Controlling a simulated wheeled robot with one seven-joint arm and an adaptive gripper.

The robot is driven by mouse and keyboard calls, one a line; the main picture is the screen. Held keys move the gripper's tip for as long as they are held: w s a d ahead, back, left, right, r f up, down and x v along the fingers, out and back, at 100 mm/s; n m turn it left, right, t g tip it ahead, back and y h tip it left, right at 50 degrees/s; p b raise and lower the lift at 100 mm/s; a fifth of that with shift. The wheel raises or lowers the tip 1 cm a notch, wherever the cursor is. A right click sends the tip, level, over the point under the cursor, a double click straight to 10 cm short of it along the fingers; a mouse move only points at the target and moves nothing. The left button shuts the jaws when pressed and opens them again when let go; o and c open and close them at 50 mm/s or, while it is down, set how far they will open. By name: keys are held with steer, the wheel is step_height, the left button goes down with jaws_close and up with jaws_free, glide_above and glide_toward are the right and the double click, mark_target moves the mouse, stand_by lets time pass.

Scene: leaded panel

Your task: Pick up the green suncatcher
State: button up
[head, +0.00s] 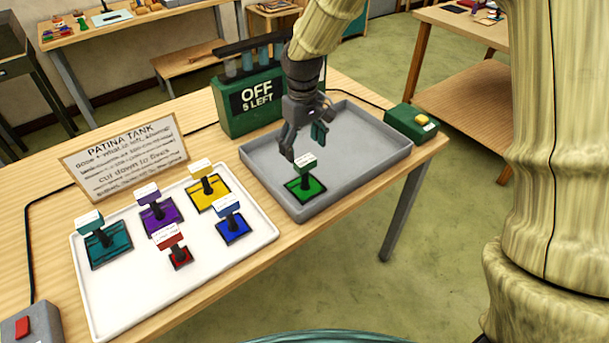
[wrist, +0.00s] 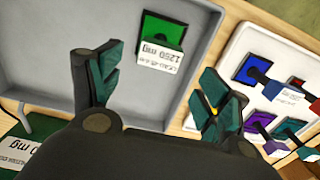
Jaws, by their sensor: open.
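The green suncatcher (head: 305,189) is a flat green square with a dark border, a dark upright stem and a white label on top. It lies in the grey tray, near its front left part. In the wrist view the green suncatcher (wrist: 160,29) shows at the upper middle, with its label facing the camera. My gripper (head: 305,148) is above the grey tray, just behind and above the suncatcher. In the wrist view my gripper (wrist: 160,85) has its two fingers spread apart, with nothing between them. The suncatcher is beyond the fingertips, apart from them.
The grey tray (head: 375,172) has raised walls. A white tray (head: 120,298) to its left holds several other coloured suncatchers. A sign (head: 125,155) stands at left.

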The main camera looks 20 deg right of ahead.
mark_target(305, 159)
steer(key=shift+f, duration=0.4)
steer(key=shift+s+f+p, duration=0.2)
steer(key=shift+f+p, duration=0.2)
steer(key=shift+s+d+f+p, duration=0.15)
steer(key=shift+f+p, duration=0.25)
steer(key=shift+f, duration=0.7)
steer(key=shift+w+d+f+p, duration=0.1)
steer(key=shift+f+p, duration=0.25)
steer(key=shift+f, duration=0.7)
steer(key=shift+c, duration=0.4)
jaws_close()
steer(key=shift+r, duration=0.1)
